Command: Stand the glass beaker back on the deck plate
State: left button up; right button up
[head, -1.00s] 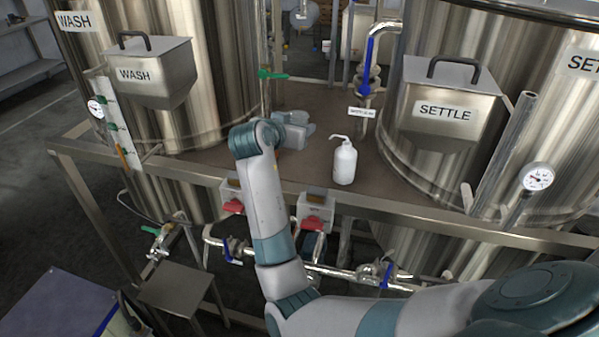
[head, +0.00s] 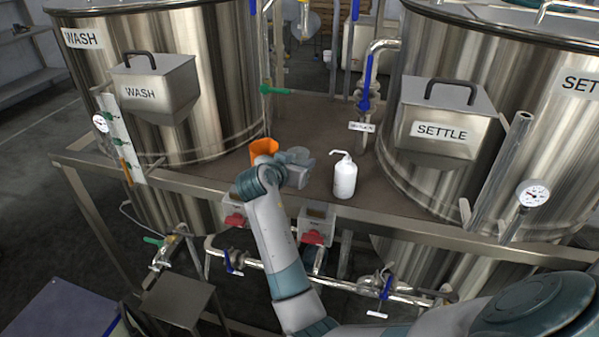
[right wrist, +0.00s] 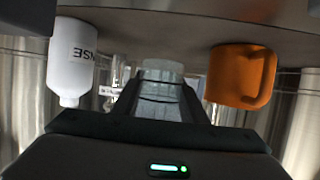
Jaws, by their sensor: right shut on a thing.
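My right gripper (head: 297,176) reaches over the front edge of the brown deck plate (head: 315,125), largely hidden behind my own wrist in the head view. The clear glass beaker (right wrist: 161,85) sits between its two fingers in the right wrist view, which is upside down. The gripper is shut on it, and the beaker looks about upright. In the head view only a faint part of the beaker (head: 298,154) shows past the gripper. I cannot tell whether its base touches the plate. My left gripper is not in view.
An orange jug (head: 264,150) stands to the left of my gripper, and a white wash bottle (head: 344,176) to the right, both close. The WASH tank (head: 225,80) and SETTLE tank (head: 400,195) flank the plate. Free plate lies behind the gripper.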

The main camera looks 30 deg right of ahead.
notch_tip(320, 180, down, 3)
jog(key=shift+f+p, duration=0.15)
jog(key=shift+p, duration=0.45)
jog(key=shift+f, duration=0.2)
jog(key=shift+f, duration=0.15)
jog(key=o, duration=1.1)
